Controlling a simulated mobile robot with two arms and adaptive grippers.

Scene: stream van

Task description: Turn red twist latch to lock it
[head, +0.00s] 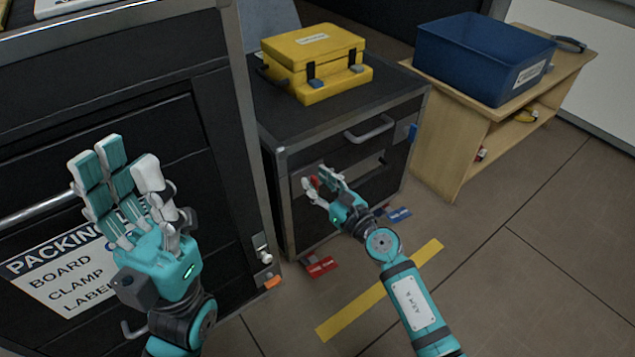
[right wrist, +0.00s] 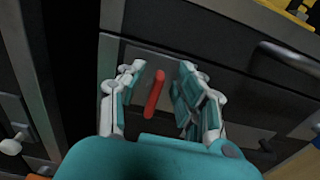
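The red twist latch (right wrist: 154,94) sits on a grey plate on the front of the black cabinet (head: 288,218). In the right wrist view its handle stands near upright, tilted slightly. It also shows in the head view (head: 313,182), partly hidden by my fingers. My right gripper (head: 325,186) is open in front of the latch, with its fingers on either side of the handle (right wrist: 158,92); I see gaps between them and it. My left gripper (head: 125,170) is open and empty, fingers up, in front of the large black case on the left.
A yellow case (head: 312,55) sits on the cabinet top. A cabinet handle (head: 370,129) is above and right of the latch. A blue bin (head: 480,55) stands on a wooden shelf (head: 440,130) at right. Red (head: 320,267) and blue tags lie low by the cabinet. The right floor is clear.

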